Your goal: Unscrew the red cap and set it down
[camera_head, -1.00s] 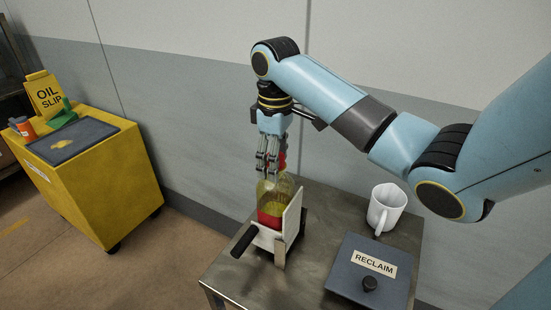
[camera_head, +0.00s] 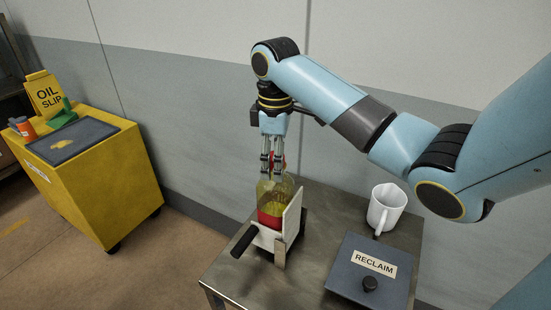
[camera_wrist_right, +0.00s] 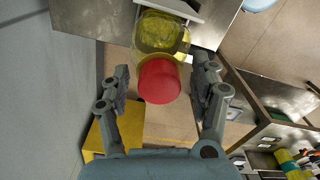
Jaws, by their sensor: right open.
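The red cap (camera_wrist_right: 159,81) sits on top of the clear bottle (camera_head: 276,190), which holds yellow liquid. The bottle stands upright in a white clamp holder (camera_head: 292,217) with a black handle and a red band low around the bottle. My right gripper (camera_head: 272,166) points straight down over the bottle top. In the right wrist view its fingers (camera_wrist_right: 163,87) are open, one on each side of the cap, with gaps between them and the cap. In the head view the fingers hide most of the cap. My left gripper is not in view.
The holder stands on a metal table (camera_head: 322,220). A white jug (camera_head: 385,207) and a dark box marked RECLAIM (camera_head: 345,277) with a black knob stand to its right. A yellow cart (camera_head: 115,185) carries an OIL SLIP sign (camera_head: 46,96) at the left. A wall is behind.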

